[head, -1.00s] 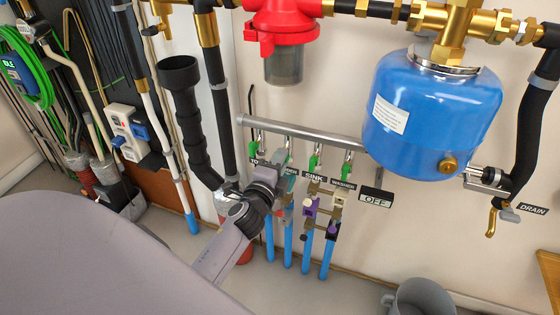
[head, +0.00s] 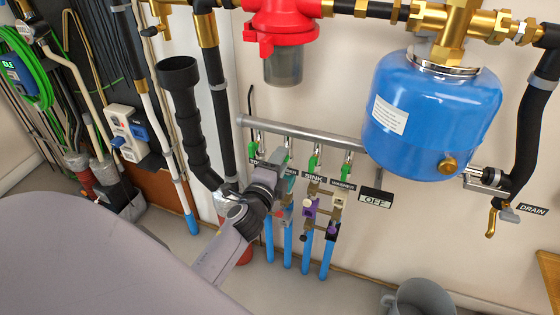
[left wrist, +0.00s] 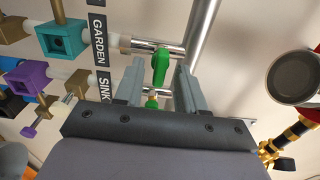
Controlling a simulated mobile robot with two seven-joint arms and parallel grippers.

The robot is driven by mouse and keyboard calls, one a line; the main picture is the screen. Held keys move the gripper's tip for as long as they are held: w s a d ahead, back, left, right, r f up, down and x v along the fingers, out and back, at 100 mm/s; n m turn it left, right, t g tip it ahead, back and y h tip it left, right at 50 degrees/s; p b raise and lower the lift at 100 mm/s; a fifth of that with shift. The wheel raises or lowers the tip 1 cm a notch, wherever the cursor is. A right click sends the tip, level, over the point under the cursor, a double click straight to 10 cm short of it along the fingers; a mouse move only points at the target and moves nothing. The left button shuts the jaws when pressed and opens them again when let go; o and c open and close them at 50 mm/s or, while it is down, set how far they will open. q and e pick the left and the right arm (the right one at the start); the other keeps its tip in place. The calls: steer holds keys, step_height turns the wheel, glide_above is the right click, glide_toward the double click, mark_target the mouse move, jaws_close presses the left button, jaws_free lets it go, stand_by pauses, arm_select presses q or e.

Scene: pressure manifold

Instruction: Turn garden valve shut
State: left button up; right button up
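The garden valve has a green lever handle (left wrist: 160,66) on a silver pipe stub, beside the black GARDEN label (left wrist: 98,38) in the left wrist view. My left gripper (left wrist: 160,72) is open, with one finger on each side of the green handle and visible gaps between. In the head view my left gripper (head: 282,165) is at the manifold and hides much of the garden valve. The sink valve's green handle (left wrist: 152,103) is partly hidden behind the gripper; it also shows in the head view (head: 315,163). My right gripper is not in view.
Other green valves, including the washer one (head: 347,170), hang from the grey manifold pipe (head: 310,134). An OFF sign (head: 375,199) is to the right. A blue tank (head: 432,115) and red filter housing (head: 280,20) hang above. Blue pipes (head: 288,250) run below.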

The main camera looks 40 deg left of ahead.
arm_select(q)
steer(key=v, duration=0.6)
steer(key=shift+s, duration=0.3)
steer(key=shift+d, duration=0.15)
steer(key=s+d+f+n+g+h, duration=0.65)
steer(key=s+d+f+n, duration=0.55)
steer(key=s, duration=0.3)
step_height(320, 180, up, 13)
steer(key=s+n+p, duration=0.1)
steer(key=s+p, duration=0.1)
steer(key=p, duration=1.6)
steer(key=shift+s+a+r+g, duration=0.15)
steer(key=shift+s+g, duration=0.05)
steer(key=shift+g, duration=0.15)
